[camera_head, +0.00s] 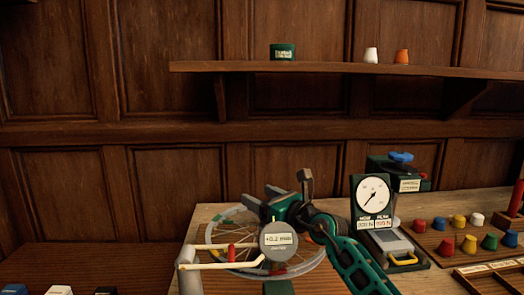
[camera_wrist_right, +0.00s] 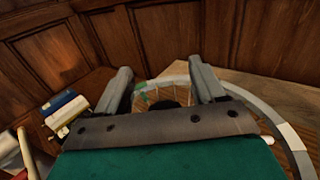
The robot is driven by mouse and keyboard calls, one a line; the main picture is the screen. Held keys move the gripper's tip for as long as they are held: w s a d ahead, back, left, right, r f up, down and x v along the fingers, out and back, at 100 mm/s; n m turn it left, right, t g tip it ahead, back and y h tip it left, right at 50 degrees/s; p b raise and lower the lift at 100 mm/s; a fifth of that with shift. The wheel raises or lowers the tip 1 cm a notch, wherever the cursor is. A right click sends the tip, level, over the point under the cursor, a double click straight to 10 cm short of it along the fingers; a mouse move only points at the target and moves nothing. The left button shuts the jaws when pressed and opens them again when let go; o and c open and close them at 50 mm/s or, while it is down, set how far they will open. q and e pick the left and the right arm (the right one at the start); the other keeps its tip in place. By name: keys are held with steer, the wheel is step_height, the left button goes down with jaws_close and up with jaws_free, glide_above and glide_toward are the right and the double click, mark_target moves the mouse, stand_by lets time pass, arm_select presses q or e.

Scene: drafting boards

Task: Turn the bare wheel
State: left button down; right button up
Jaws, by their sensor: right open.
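The bare wheel (camera_head: 236,214) is a grey rim with thin spokes over the wooden bench, partly hidden behind my right arm and a round gauge. In the wrist view its pale rim (camera_wrist_right: 272,112) curves past and beyond my fingers, with a green mark on it. My right gripper (camera_head: 288,188) is above the wheel's far side in the head view. Its two grey fingers stand wide apart in the wrist view (camera_wrist_right: 162,84), with nothing clearly between them. I cannot tell whether either finger touches the rim. My left gripper is not in view.
A round gauge (camera_head: 278,241) reads "+0.2 mm" in front of the wheel, beside cream arms and a red part (camera_head: 231,253). A dial instrument (camera_head: 373,194) stands to the right. Coloured caps (camera_head: 458,221) fill a board farther right. A shelf (camera_head: 330,69) runs along the panelled wall.

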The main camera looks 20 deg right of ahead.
step_height(320, 180, up, 18)
steer(key=p, duration=0.1)
steer(key=shift+p, duration=0.3)
steer(key=shift+f, duration=0.15)
